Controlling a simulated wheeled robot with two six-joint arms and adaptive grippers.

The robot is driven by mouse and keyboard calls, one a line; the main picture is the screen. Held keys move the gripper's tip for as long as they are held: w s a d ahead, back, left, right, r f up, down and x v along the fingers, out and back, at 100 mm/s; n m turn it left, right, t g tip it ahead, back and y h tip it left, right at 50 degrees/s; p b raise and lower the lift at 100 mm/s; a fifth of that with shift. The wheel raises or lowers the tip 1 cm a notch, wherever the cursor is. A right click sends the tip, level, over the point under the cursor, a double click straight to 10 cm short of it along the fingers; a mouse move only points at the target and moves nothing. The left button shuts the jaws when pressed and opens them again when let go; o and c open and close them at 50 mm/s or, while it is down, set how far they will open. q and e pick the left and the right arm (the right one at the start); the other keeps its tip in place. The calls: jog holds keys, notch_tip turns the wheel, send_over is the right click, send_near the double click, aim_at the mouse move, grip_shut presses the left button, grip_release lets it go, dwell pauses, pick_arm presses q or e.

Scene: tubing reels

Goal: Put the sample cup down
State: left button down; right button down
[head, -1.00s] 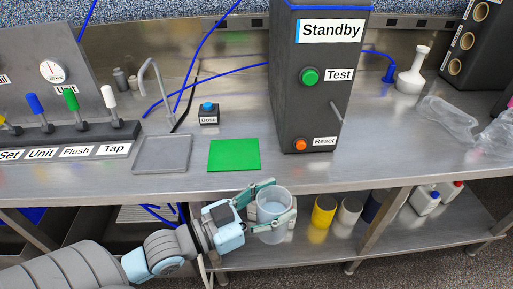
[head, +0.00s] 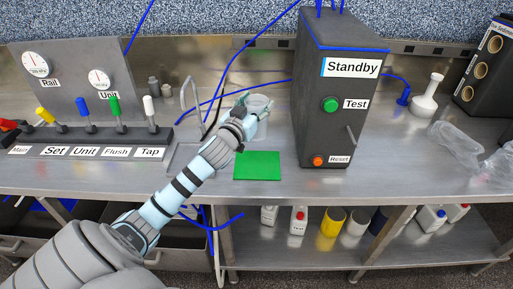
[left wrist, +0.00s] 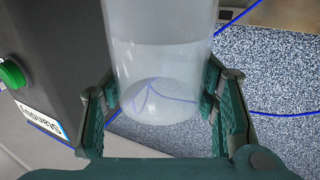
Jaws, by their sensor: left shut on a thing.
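My left gripper (head: 254,108) is shut on the sample cup (head: 258,103), a clear, round cup. In the head view they are above the steel bench, just behind the green mat (head: 257,166) and left of the Standby machine. In the left wrist view the cup (left wrist: 160,65) stands between the two green fingers (left wrist: 158,103), with liquid inside. The gripper and arm hide part of the cup and the Dose button area. I cannot tell if the cup's base touches anything. My right gripper is not in view.
The Standby machine (head: 338,100) stands close on the right. The valve panel (head: 85,150) is at the left, with a grey tray (head: 183,158) and a thin tap (head: 183,97) beside it. Blue tubing crosses behind. The mat is bare.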

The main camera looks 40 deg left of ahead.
pick_arm(q)
notch_tip(320, 180, down, 14)
jog(key=b, duration=0.4)
jog(key=shift+w, duration=0.25)
jog(key=c, duration=0.6)
grip_release()
jog(key=shift+w, duration=0.1)
jog(key=shift+r, duration=0.1)
jog(key=b+v, duration=0.2)
jog(key=v, duration=1)
